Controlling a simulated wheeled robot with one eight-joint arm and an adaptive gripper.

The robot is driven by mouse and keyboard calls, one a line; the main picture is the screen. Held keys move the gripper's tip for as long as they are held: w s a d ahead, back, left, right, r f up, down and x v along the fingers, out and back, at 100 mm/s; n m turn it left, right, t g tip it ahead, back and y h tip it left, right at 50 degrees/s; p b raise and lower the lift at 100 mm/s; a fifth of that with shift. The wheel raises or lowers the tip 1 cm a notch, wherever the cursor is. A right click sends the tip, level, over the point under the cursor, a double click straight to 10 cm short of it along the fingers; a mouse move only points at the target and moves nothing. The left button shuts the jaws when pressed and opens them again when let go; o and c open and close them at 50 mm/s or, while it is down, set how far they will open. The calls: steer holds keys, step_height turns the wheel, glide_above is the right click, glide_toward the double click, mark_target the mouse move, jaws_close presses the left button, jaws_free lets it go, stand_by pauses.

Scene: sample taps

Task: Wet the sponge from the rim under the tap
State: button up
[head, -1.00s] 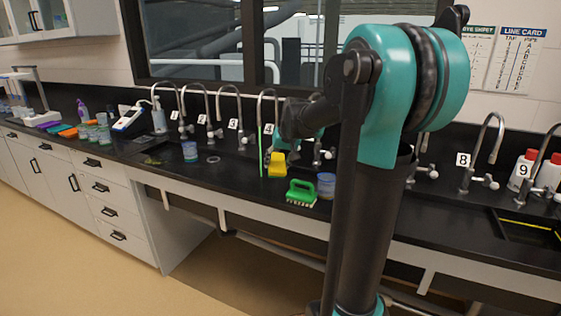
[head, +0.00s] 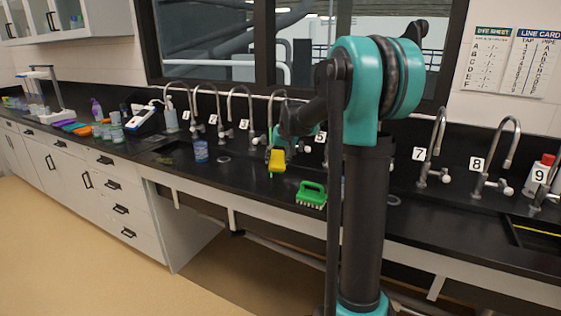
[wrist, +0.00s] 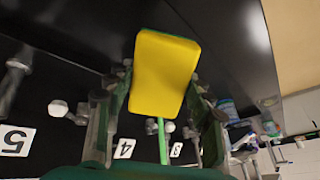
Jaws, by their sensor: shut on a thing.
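My gripper (head: 285,146) is shut on a yellow sponge (head: 277,160) with a thin green layer, held above the black counter. In the wrist view the sponge (wrist: 165,75) sits between both fingers, its yellow face toward the camera. The tap (head: 274,100) behind my gripper is partly hidden, and so is its number in the head view. The wrist view shows label 4 (wrist: 124,148) beside a thin green stream (wrist: 161,140) below the sponge. A bit of green shows under the sponge in the head view; whether the stream touches the sponge I cannot tell.
A green brush (head: 312,195) stands on the counter right of the sponge. A blue cup (head: 201,151) stands to the left. Numbered taps line the back wall, including tap 7 (head: 434,145) and tap 8 (head: 494,160). My arm hides part of the counter.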

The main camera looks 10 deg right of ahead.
mark_target(272, 156)
steer(key=shift+w+a+f, duration=0.15)
steer(key=shift+w+a, duration=0.15)
steer(key=shift+w, duration=0.5)
steer(key=shift+w+a+f, duration=0.2)
steer(key=shift+w+a, duration=0.05)
steer(key=shift+w, duration=0.6)
steer(key=shift+w+a+f, duration=0.15)
steer(key=shift+w+a, duration=0.15)
steer(key=shift+w, duration=0.5)
steer(key=shift+s+a, duration=0.5)
steer(key=shift+s, duration=0.75)
steer(key=shift+s+a, duration=0.5)
steer(key=shift+s, duration=0.75)
steer(key=shift+s+a, duration=0.5)
steer(key=shift+s, duration=0.75)
steer(key=s+a+r, duration=0.1)
steer(key=s+r, duration=0.3)
steer(key=shift+s+a, duration=0.3)
steer(key=shift+a, duration=0.1)
